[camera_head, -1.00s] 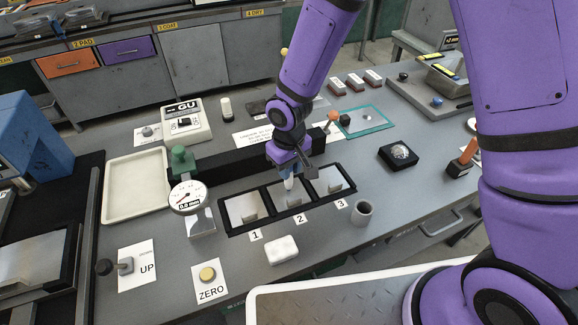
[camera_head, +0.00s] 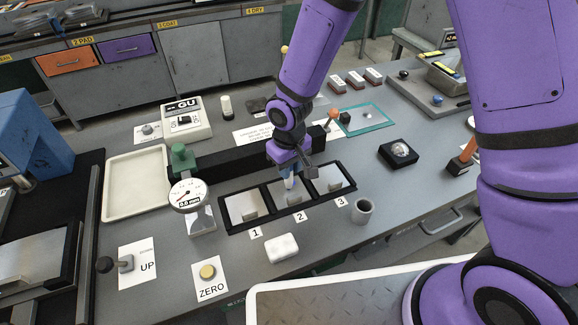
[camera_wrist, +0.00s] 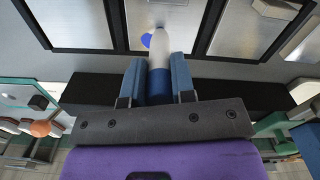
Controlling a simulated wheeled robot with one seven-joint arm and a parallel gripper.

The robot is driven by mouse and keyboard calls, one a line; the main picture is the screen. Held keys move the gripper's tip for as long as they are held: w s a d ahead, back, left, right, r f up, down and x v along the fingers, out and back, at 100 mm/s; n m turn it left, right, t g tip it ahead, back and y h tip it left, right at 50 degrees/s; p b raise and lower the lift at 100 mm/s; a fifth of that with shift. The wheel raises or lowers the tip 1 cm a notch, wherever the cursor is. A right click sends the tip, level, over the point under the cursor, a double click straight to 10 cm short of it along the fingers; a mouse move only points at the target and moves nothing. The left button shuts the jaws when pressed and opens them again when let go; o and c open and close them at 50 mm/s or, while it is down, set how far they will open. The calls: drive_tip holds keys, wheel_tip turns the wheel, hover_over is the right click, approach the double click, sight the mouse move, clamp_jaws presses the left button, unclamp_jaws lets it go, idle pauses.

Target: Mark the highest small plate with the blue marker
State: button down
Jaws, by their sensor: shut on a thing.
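Three small metal plates lie in a black frame labelled 1, 2 and 3: plate 1 (camera_head: 238,208), plate 2 (camera_head: 277,192) and plate 3 (camera_head: 330,176). My gripper (camera_wrist: 158,82) is shut on the blue marker (camera_wrist: 174,42), which has a white body and a blue band between the fingers. In the head view my gripper (camera_head: 288,170) is over plate 2, with the marker pointing down at it. A blue spot (camera_wrist: 146,40) shows on plate 2 beside the marker in the wrist view. Whether the tip touches the plate is unclear.
A dial gauge (camera_head: 188,196) stands left of the frame. A white block (camera_head: 283,248) and a grey cup (camera_head: 362,212) stand in front. A long black bar (camera_head: 235,160) runs behind the frame. A pale tray (camera_head: 108,185) lies at the left.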

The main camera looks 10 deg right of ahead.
drive_tip(key=shift+r, duration=3.5)
